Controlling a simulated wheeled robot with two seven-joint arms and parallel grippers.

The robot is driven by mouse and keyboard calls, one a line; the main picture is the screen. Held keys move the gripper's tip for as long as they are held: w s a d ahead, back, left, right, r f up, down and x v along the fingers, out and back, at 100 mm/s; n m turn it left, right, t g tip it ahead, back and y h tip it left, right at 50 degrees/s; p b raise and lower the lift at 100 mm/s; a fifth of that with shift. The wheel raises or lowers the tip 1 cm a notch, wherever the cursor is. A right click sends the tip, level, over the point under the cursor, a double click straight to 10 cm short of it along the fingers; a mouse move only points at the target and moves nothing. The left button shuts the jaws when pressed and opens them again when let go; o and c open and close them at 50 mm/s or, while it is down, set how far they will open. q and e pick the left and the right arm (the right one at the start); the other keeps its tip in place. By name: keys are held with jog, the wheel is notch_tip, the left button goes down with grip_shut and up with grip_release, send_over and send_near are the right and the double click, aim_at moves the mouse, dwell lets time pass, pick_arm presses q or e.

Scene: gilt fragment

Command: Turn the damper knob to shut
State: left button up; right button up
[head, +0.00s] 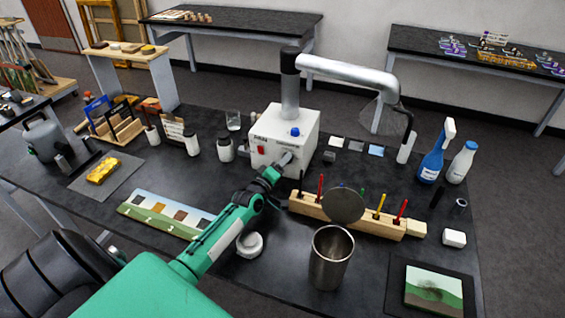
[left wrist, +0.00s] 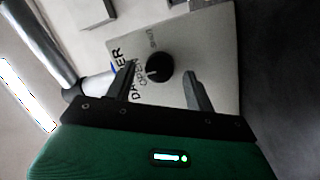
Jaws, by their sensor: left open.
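The damper knob (left wrist: 159,67) is round and black on a pale panel marked DAMPER, OPEN and SHUT, in the left wrist view. A light mark on its left side faces roughly towards the word OPEN. The panel belongs to the white box (head: 298,128) under the silver extraction arm in the head view. My left gripper (head: 284,161) is at the box's front right face and hides the knob there. In the left wrist view its open fingers stand on either side of the knob; I cannot tell whether they touch it. My right gripper is not in view.
A silver extraction arm (head: 345,72) rises from the box. A wooden rack (head: 370,219) with coloured tools, a round disc (head: 343,205) and a metal cup (head: 330,257) stand to the right. White jars (head: 226,150) stand to the left.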

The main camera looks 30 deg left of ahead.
pick_arm(q)
jog(key=shift+w, duration=0.3)
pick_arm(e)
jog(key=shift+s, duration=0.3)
pick_arm(q)
jog(key=shift+c, duration=0.4)
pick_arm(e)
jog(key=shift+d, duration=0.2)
pick_arm(q)
jog(key=c, duration=0.9)
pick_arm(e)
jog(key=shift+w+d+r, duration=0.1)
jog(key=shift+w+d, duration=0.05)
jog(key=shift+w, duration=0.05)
